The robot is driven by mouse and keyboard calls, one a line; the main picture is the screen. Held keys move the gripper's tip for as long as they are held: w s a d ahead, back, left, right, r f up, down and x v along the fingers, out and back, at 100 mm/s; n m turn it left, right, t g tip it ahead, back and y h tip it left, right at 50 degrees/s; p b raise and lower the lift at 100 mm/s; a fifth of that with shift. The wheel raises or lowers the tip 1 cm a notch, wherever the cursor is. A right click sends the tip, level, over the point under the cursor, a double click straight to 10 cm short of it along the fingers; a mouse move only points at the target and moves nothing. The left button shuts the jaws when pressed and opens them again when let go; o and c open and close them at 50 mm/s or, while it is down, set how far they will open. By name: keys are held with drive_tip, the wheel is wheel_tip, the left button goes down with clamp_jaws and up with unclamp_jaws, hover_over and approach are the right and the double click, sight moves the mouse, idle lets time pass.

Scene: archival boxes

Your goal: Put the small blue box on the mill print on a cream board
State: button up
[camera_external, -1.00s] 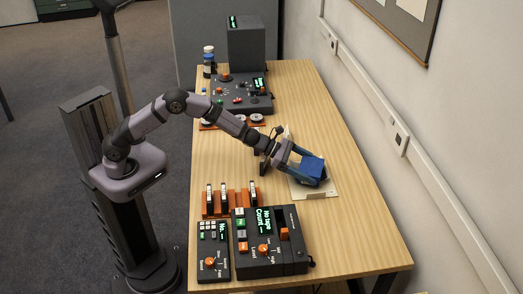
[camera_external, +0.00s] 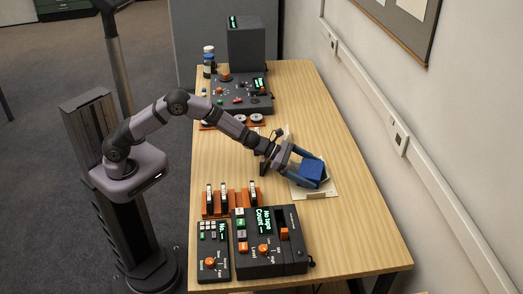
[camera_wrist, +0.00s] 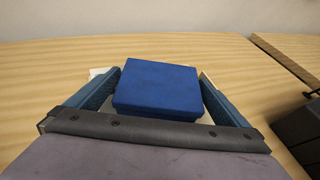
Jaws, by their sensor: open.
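The small blue box (camera_external: 312,171) is on the cream board (camera_external: 325,190) on the table. The box covers most of the board, and I cannot make out the mill print. My gripper (camera_external: 308,168) is low over the board with its fingers on either side of the box. In the wrist view the blue box (camera_wrist: 158,86) sits between the two blue fingers of my gripper (camera_wrist: 160,92). The fingers are open, with a gap visible at the right. Pale edges of the board (camera_wrist: 98,72) show beyond the left finger.
Dark consoles (camera_external: 268,245) and an orange rack (camera_external: 232,202) with upright cartridges stand at the near left. Another console (camera_external: 240,97) and a tall grey box (camera_external: 246,44) stand at the far end. Bare table lies in front of and behind the board.

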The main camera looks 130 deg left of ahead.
drive_tip(key=shift+s+r, duration=0.1)
drive_tip(key=b+v, duration=0.2)
drive_tip(key=v, duration=0.9)
drive_tip(key=shift+s+d+r, duration=0.15)
drive_tip(key=shift+s+r, duration=0.1)
drive_tip(key=shift+s, duration=0.05)
